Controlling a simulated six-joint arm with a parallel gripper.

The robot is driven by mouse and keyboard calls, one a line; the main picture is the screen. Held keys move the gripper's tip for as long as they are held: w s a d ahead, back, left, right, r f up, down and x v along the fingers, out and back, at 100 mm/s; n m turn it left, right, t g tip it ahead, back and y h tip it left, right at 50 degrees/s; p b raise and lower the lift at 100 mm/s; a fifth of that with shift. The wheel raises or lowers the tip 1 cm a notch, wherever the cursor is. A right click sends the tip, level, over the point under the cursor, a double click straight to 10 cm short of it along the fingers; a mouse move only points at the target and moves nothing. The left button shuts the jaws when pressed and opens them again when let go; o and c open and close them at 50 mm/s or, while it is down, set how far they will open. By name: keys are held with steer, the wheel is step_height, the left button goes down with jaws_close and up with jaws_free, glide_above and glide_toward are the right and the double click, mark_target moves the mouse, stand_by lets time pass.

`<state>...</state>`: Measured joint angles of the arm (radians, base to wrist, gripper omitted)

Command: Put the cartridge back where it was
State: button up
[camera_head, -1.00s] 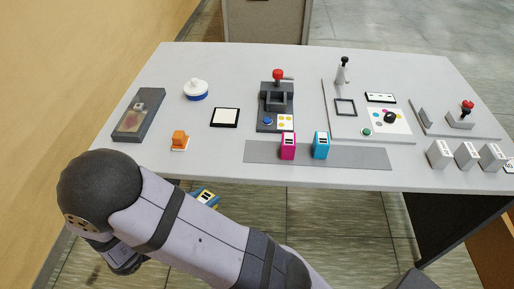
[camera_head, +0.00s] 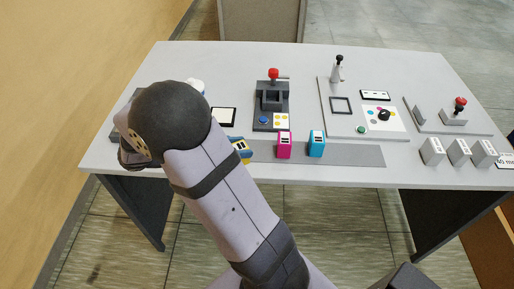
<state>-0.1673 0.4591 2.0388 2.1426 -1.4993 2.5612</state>
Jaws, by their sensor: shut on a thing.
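A yellow cartridge (camera_head: 242,146) shows just past the right edge of my arm, at the left end of the grey strip (camera_head: 350,154). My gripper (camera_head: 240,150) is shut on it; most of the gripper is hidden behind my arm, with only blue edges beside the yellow. I cannot tell whether the cartridge touches the strip or is held above it. A magenta cartridge (camera_head: 284,146) and a cyan cartridge (camera_head: 316,144) stand upright on the strip, to the right of the yellow one.
A dark press with a red knob (camera_head: 273,95) stands behind the strip. A black-framed white pad (camera_head: 223,116) lies to its left. My arm covers much of the table's left side.

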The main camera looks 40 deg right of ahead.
steer(key=w+d+r+n+t, duration=0.2)
steer(key=d+r+n+t, duration=0.15)
steer(key=d+r, duration=0.45)
steer(key=shift+m, duration=0.25)
steer(key=shift+w+d+f+p, duration=0.1)
steer(key=shift+d+f, duration=0.05)
steer(key=shift+f, duration=1.75)
steer(key=shift+s+d+f+p, duration=0.1)
steer(key=shift+d+f+p, duration=0.1)
steer(key=shift+f, duration=1.65)
steer(key=shift+w+d+f+p, duration=0.1)
steer(key=shift+d+f, duration=0.05)
steer(key=shift+f, duration=1.75)
steer(key=shift+f, duration=0.15)
steer(key=o, duration=1.2)
